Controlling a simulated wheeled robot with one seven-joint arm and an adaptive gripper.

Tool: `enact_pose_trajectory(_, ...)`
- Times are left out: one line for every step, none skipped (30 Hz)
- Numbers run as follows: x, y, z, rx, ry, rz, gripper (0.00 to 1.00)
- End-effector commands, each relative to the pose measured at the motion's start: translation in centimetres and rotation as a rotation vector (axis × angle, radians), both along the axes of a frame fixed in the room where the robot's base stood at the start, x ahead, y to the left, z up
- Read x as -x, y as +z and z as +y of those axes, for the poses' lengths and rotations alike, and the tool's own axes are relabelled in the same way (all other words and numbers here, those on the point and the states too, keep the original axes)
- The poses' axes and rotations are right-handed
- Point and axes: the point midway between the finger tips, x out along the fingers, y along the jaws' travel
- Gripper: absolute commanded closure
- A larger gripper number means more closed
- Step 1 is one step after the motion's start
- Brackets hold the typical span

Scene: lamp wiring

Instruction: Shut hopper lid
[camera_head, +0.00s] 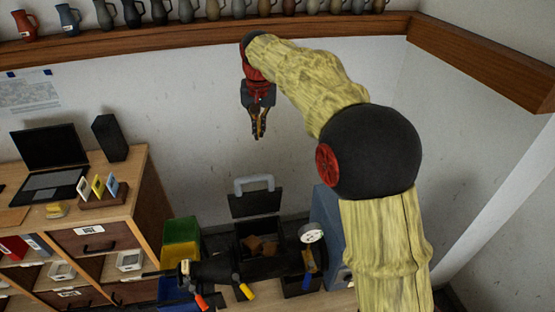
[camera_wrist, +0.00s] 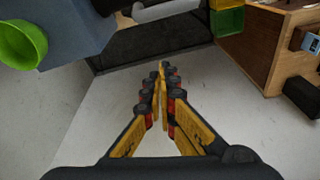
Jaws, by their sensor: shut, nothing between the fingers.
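The hopper (camera_head: 244,229) is a dark open-topped bin near the wall with brown pieces inside. Its dark lid (camera_head: 256,204) stands raised at the back, with a grey handle (camera_head: 254,180) at its top edge. My gripper (camera_head: 258,136) points down in front of the white wall, above the lid and apart from it in the head view. Its fingers are shut and empty, and they also show in the wrist view (camera_wrist: 162,70). There the dark lid (camera_wrist: 125,46) and part of its grey handle (camera_wrist: 165,10) lie beyond the fingertips.
A blue-grey box (camera_head: 328,225) stands right of the hopper; a green bowl (camera_wrist: 20,45) shows by it in the wrist view. Green (camera_head: 181,255) and yellow (camera_head: 181,230) bins stand left. Black pipework with a gauge (camera_head: 311,233) crosses in front. A shelf of jugs (camera_head: 130,46) runs above.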

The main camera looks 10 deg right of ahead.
Motion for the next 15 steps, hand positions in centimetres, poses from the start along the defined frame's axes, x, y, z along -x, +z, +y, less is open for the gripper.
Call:
enact_pose_trajectory(0.1,-0.2,0.1,0.012,0.061,0.005,1.00)
enact_pose_trajectory(0.1,-0.2,0.1,0.018,0.094,0.005,1.00)
enact_pose_trajectory(0.2,-0.2,0.1,0.026,0.131,0.006,1.00)
enact_pose_trajectory(0.2,-0.2,0.1,0.031,0.153,0.006,1.00)
enact_pose_trajectory(0.2,-0.2,0.1,0.034,0.170,0.007,1.00)
enact_pose_trajectory(0.2,-0.3,0.0,0.038,0.187,0.007,1.00)
enact_pose_trajectory(0.2,-0.3,0.0,0.040,0.194,0.007,1.00)
enact_pose_trajectory(0.1,-0.5,0.0,0.041,0.200,0.007,1.00)
enact_pose_trajectory(0.1,-0.7,0.0,0.041,0.203,0.008,1.00)
enact_pose_trajectory(0.0,-1.0,0.0,0.041,0.204,0.008,1.00)
enact_pose_trajectory(0.0,-1.3,0.0,0.042,0.204,0.009,1.00)
enact_pose_trajectory(-0.1,-1.9,0.0,0.042,0.203,0.011,1.00)
enact_pose_trajectory(-0.2,-2.3,0.0,0.042,0.203,0.011,1.00)
enact_pose_trajectory(-0.3,-2.8,0.0,0.042,0.202,0.010,1.00)
enact_pose_trajectory(-0.4,-3.5,0.0,0.041,0.202,0.011,1.00)
